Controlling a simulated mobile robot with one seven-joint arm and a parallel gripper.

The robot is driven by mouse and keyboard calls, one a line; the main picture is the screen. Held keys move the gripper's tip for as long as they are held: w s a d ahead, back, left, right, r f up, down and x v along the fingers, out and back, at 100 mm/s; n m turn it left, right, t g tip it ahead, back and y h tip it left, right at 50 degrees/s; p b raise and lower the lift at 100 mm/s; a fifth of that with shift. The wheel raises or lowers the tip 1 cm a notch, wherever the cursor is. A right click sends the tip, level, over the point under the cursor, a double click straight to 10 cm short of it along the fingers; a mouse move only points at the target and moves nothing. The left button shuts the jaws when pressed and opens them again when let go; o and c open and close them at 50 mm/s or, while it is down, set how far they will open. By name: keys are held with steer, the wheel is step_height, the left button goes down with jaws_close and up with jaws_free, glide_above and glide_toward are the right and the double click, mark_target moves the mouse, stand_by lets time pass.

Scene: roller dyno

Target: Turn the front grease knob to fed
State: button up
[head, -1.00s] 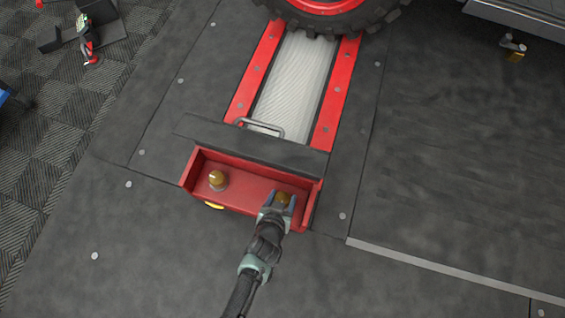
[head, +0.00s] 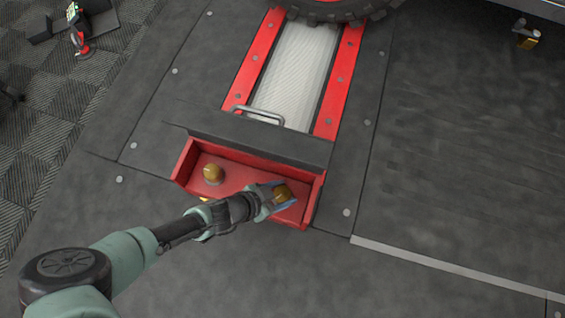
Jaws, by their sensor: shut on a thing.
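Two brass knobs stand in a red open box set in the dark floor. The left knob (head: 213,173) is free, with nothing touching it. My gripper (head: 280,194) reaches in from the left and is shut on the right knob (head: 282,192), its fingers on either side of it. The fingers partly hide this knob, and I cannot read any marking by it. Which of the two is the front knob I cannot tell from labels.
The red box (head: 182,166) has raised walls around the knobs. A dark lid with a metal handle (head: 258,114) lies behind it. Beyond are the ribbed roller (head: 295,75) between red rails and a tyre (head: 335,10).

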steer(key=m+g, duration=0.1)
steer(key=m, duration=0.1)
steer(key=m+g+h+b, duration=0.1)
steer(key=m+g, duration=0.1)
steer(key=shift+w+a+f+m, duration=0.1)
steer(key=shift+a+f+m, duration=0.05)
steer(key=shift+m, duration=0.15)
steer(key=shift+m+g+b, duration=0.9)
steer(key=shift+m+g, duration=0.8)
steer(key=shift+m, duration=0.3)
steer(key=o, duration=1.4)
steer(key=shift+c, duration=0.2)
steer(key=shift+a+r+p, duration=0.2)
steer(key=shift+r+p, duration=0.2)
steer(key=shift+r, duration=0.1)
steer(key=p+v, duration=0.5)
steer(key=v, duration=0.7)
steer(key=shift+a, duration=0.15)
steer(key=shift+w+f, duration=0.15)
steer(key=shift+f, duration=0.05)
